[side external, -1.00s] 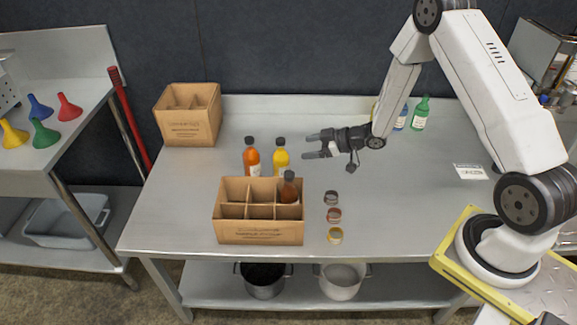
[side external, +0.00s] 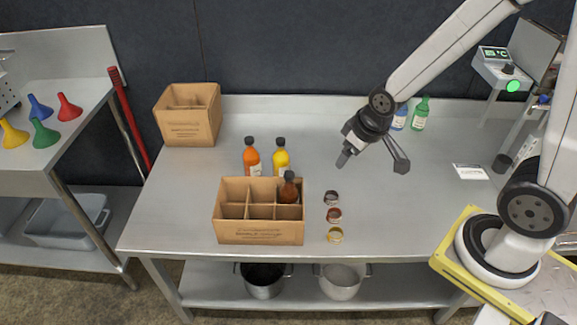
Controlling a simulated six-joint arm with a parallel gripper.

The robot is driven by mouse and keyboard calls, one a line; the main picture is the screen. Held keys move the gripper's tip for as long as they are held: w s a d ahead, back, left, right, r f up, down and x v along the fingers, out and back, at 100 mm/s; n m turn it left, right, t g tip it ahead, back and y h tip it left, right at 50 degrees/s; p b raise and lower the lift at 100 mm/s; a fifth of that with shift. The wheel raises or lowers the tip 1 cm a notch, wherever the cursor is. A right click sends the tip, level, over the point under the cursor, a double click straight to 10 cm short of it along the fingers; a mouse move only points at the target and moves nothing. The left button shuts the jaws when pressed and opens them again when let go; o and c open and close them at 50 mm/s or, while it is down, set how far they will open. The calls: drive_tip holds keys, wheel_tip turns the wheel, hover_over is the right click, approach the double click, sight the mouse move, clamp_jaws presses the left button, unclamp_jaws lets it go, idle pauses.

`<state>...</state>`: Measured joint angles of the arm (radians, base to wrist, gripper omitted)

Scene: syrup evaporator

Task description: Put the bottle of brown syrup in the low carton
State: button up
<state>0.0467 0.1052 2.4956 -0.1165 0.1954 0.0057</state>
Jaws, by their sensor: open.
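The bottle of brown syrup (side external: 288,189) has a dark cap and stands upright in a back right compartment of the low carton (side external: 259,233). The carton's front wall and dividers hide its lower part. The carton stands near the front edge of the steel table, and its other compartments look empty. My gripper (side external: 371,166) is open and empty, above the table to the right of the carton and apart from the bottle. Its fingers point down.
An orange bottle (side external: 251,158) and a yellow bottle (side external: 281,157) stand behind the low carton. Several small jars (side external: 334,215) line up to its right. A taller carton (side external: 190,116) is at the back left.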

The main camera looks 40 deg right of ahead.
drive_tip(key=shift+m+g, duration=0.3)
drive_tip(key=shift+g, duration=0.4)
drive_tip(key=s, duration=0.1)
drive_tip(key=s+a, duration=0.2)
drive_tip(key=s, duration=0.1)
drive_tip(key=shift+s+r, duration=0.1)
drive_tip(key=shift+r, duration=0.25)
